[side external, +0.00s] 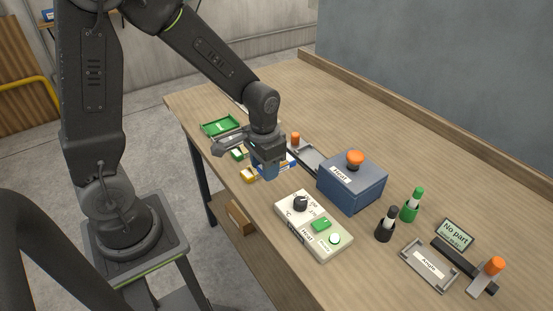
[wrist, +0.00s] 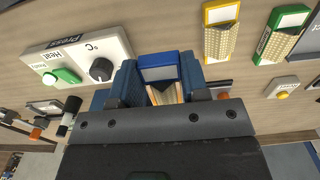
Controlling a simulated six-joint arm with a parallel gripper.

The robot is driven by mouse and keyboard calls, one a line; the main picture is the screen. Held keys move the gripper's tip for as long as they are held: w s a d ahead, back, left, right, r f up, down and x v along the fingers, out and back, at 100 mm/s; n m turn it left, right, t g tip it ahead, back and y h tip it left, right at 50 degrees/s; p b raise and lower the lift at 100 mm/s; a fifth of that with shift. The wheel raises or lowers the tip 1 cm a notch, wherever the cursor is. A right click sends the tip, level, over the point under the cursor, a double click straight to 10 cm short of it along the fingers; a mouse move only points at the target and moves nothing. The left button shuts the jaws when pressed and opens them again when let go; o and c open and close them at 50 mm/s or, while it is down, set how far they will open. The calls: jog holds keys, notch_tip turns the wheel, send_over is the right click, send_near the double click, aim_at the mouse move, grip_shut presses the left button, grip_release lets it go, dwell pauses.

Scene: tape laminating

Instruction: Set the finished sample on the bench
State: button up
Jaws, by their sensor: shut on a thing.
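My gripper (wrist: 158,84) is shut on a blue-framed sample (wrist: 158,58). In the wrist view the sample sits between the two blue fingers, with a pale label area at its top and tan layers below; its lower part is hidden by the gripper body. In the side view my gripper (side external: 266,170) is low over the bench (side external: 420,150), behind the white control box. I cannot tell whether the sample touches the bench.
The white control box (side external: 314,224) with knob and buttons is close by. The blue heat press (side external: 352,187) stands to its right. A green tray (side external: 220,127) is at the far left. Bottles (side external: 385,225), a metal tray (side external: 428,266) and a sign (side external: 455,234) crowd the front right. The back of the bench is clear.

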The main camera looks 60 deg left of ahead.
aim_at(266, 194)
jog(key=shift+f, duration=3.1)
jog(key=shift+f, duration=0.6)
jog(key=o, duration=1.1)
notch_tip(266, 194, up, 14)
jog(key=shift+f, duration=0.1)
jog(key=s+d+r+t, duration=0.1)
jog(key=s+r+t, duration=0.1)
jog(key=s+r, duration=0.1)
jog(key=s+d+r+t, duration=0.1)
jog(key=s+r, duration=0.3)
jog(key=s+d+r+t, duration=0.1)
jog(key=s+r+t, duration=0.1)
jog(key=s+r, duration=0.1)
jog(key=shift+s+r+t, duration=0.3)
jog(key=shift+s+r, duration=0.1)
jog(key=shift+s, duration=0.3)
